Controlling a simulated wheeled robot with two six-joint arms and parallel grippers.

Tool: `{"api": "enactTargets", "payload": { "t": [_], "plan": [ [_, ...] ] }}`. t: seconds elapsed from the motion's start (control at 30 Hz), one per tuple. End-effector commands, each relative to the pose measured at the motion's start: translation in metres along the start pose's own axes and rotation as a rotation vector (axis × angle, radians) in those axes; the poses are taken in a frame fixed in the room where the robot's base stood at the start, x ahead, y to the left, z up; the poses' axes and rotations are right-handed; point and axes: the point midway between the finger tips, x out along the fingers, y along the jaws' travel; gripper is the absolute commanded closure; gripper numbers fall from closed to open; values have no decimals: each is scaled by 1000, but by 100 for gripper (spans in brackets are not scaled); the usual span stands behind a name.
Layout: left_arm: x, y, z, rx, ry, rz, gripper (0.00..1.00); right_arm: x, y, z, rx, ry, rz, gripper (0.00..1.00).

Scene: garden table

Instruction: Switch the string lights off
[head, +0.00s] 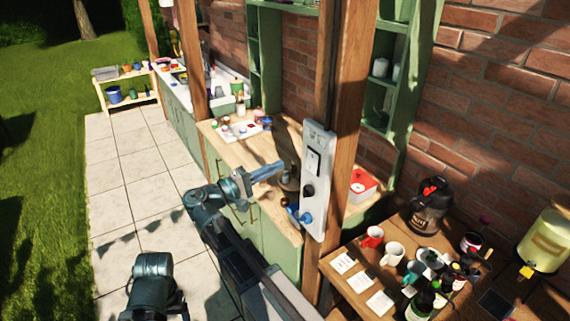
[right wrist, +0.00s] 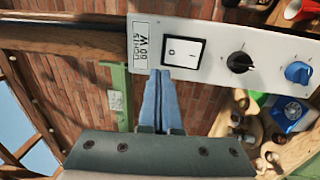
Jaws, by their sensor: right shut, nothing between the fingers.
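A pale control panel (head: 316,200) is fixed to a wooden post. In the right wrist view the panel (right wrist: 220,50) has a label (right wrist: 142,45) reading LIGHTS and a white rocker switch (right wrist: 183,52) marked O and I. The switch also shows in the head view (head: 313,162). Which side is pressed I cannot tell. My right gripper (head: 279,167) is shut and empty, its blue fingertips (right wrist: 160,76) pointing at the panel near the switch's lower left. I cannot tell whether they touch the panel. My left gripper is not in view. I cannot make out the string lights clearly.
A black knob (right wrist: 239,62) and a blue knob (right wrist: 298,72) sit on the same panel. A wooden table (head: 340,288) with mugs, bottles and a kettle (head: 429,207) stands right of the post. A counter (head: 222,145) with small items lies behind my gripper.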

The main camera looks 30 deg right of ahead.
Motion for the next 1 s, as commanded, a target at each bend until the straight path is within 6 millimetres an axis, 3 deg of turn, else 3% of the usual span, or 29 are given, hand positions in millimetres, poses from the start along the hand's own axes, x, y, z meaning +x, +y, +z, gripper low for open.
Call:
{"api": "enactTargets", "payload": {
  "t": [0.2, 0.33, 0.9, 1.0],
  "plan": [
    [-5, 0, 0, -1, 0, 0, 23, -31, 9, -1, 1, 2, 0, 100],
    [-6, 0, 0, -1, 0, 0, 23, -41, 11, -1, 1, 2, 0, 100],
    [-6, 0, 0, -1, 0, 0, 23, -44, 11, 0, 0, 0, 0, 100],
    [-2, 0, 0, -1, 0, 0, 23, -45, 0, 3, -4, 5, -32, 100]
  ]
}}
